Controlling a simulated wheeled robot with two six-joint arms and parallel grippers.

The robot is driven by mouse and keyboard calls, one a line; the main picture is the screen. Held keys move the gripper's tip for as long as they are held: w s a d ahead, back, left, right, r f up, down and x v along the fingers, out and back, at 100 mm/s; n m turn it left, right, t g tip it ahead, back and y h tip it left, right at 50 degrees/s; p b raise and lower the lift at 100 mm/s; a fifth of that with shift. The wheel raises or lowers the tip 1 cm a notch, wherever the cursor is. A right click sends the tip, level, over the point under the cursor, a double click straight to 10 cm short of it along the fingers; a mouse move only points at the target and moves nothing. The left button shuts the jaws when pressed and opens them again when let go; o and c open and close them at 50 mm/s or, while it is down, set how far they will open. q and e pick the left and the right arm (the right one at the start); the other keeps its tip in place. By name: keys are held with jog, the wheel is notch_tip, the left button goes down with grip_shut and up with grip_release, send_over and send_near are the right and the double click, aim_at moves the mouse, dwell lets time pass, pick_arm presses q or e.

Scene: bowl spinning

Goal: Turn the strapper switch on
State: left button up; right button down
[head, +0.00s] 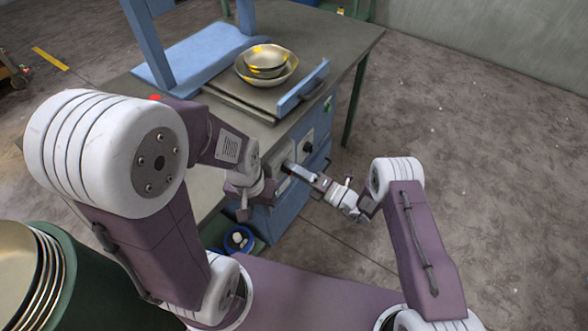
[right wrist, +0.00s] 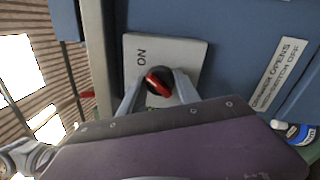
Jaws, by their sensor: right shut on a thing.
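The switch (right wrist: 158,81) is a red and black rotary knob on a grey plate (right wrist: 188,50) marked ON, in the right wrist view. Its red bar lies diagonally. My right gripper (right wrist: 160,84) has one finger on each side of the knob and is shut on it. In the head view my right gripper (head: 289,168) reaches from the right to the blue front of the strapper (head: 267,223) and hides most of the switch. My left gripper (head: 242,210) hangs in front of the machine, left of the right gripper; its finger opening is unclear.
A second plate with a black knob (head: 308,147) is right of the switch. A blue round container (head: 239,239) is low down. Floor at right is clear.

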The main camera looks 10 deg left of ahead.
jog(key=shift+m, duration=1)
jog(key=c, duration=0.9)
grip_release()
jog(key=p+v, duration=0.1)
jog(key=v, duration=0.8)
